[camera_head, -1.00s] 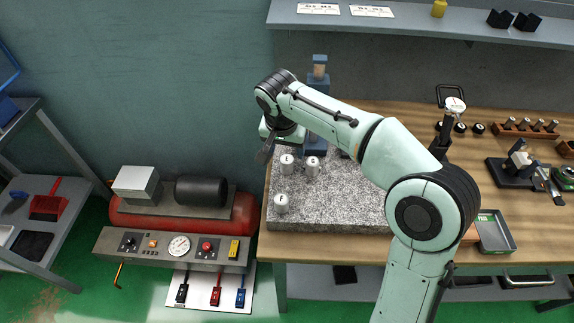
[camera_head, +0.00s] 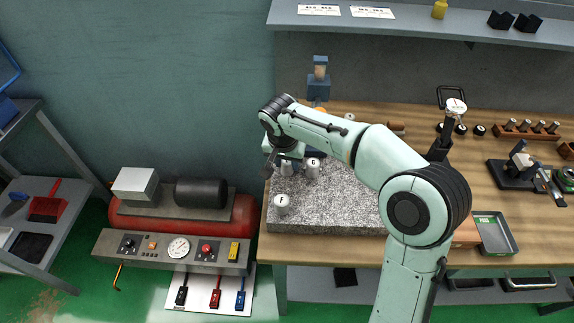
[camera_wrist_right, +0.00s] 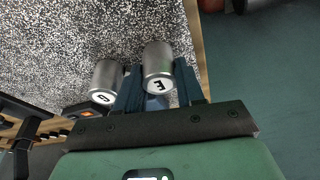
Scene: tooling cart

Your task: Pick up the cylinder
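My right gripper (camera_head: 286,163) is low over the left part of the granite plate. In the right wrist view its two blue fingers (camera_wrist_right: 160,88) are apart, one on each side of a silver cylinder marked E (camera_wrist_right: 158,66). Whether they touch it I cannot tell. In the head view this cylinder (camera_head: 287,170) is partly hidden by the gripper. A second cylinder, which looks marked G (camera_head: 312,168), stands just right of it and shows left of the fingers in the wrist view (camera_wrist_right: 106,80). A third, marked F (camera_head: 281,204), stands nearer the plate's front edge. My left gripper is not in view.
The speckled granite plate (camera_head: 330,210) lies on the wooden bench (camera_head: 510,225). A blue stand (camera_head: 319,80) rises behind the gripper. A dial gauge (camera_head: 456,106), a grey tray (camera_head: 495,233) and racks are to the right. A red compressor (camera_head: 240,222) stands left of the bench.

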